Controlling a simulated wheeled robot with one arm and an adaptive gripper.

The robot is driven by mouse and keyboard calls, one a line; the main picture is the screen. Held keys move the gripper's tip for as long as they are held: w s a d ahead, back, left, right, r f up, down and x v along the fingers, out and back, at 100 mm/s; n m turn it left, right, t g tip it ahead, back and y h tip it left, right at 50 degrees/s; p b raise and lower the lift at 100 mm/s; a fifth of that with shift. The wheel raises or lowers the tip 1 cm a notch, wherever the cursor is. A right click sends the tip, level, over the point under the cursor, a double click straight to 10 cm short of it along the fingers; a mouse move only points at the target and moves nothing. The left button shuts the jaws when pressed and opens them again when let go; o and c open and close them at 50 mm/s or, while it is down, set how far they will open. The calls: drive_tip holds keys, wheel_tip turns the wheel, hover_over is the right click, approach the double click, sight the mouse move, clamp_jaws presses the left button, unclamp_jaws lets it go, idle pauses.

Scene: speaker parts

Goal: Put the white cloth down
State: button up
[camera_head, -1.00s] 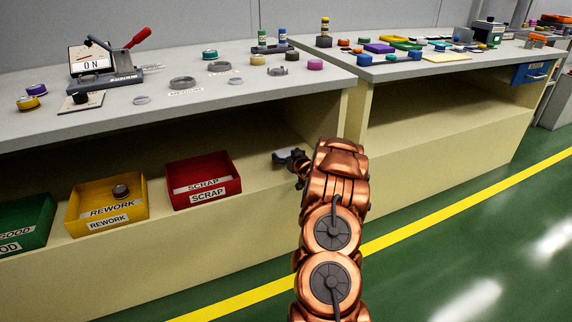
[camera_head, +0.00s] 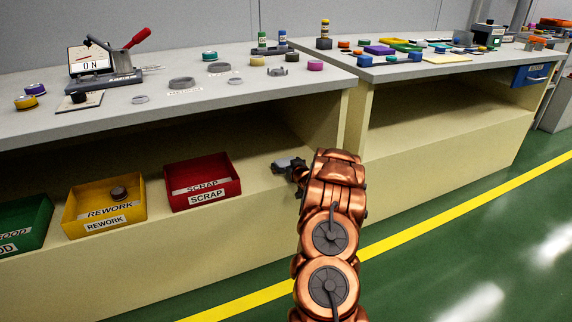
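My gripper (camera_head: 295,173) is low in front of the left bench's open lower shelf, just right of the red SCRAP bin. A small pale grey-white thing (camera_head: 285,163), which looks like the white cloth, is at the fingertips. It appears at the height of the shelf's front edge. I cannot tell whether it touches the shelf or is held above it. The fingers are small, dark and partly hidden by my copper arm, so their opening does not show.
On the lower shelf stand the red SCRAP bin (camera_head: 229,186), the yellow REWORK bin (camera_head: 128,212) with a round part in it, and the green GOOD bin (camera_head: 28,237). Free shelf lies behind the gripper. The bench top (camera_head: 210,108) holds several rings and a red-handled press (camera_head: 120,62).

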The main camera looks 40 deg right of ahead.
idle(0.3)
drive_tip(key=shift+s+r, duration=0.2)
drive_tip(key=p+v, duration=0.3)
drive_tip(key=v, duration=0.9)
drive_tip(key=a+r+n+g+y, duration=0.1)
drive_tip(key=a+r+g, duration=0.15)
drive_tip(key=a, duration=0.75)
drive_tip(key=a+r+n+g+y, duration=0.1)
drive_tip(key=a+g, duration=0.3)
drive_tip(key=a, duration=0.5)
drive_tip(key=s+a+r+g+y, duration=0.1)
drive_tip(key=s+a+r+g, duration=0.15)
drive_tip(key=s+a, duration=0.7)
drive_tip(key=s+a+r+g+y, duration=0.15)
drive_tip(key=s+a+g, duration=0.25)
drive_tip(key=s+a, duration=0.55)
drive_tip(key=s+a+r+g, duration=0.1)
drive_tip(key=s+a, duration=0.2)
drive_tip(key=s, duration=0.3)
drive_tip(key=s+a+r+n+g, duration=0.1)
drive_tip(key=s+a+r+g, duration=0.1)
drive_tip(key=s+a, duration=0.2)
drive_tip(key=s+a+r+n+g, duration=0.1)
drive_tip(key=s+a+r+g, duration=0.1)
drive_tip(key=s, duration=0.8)
drive_tip(key=shift+a+r+y, duration=0.2)
drive_tip(key=shift+a+y, duration=0.15)
drive_tip(key=shift+a, duration=0.5)
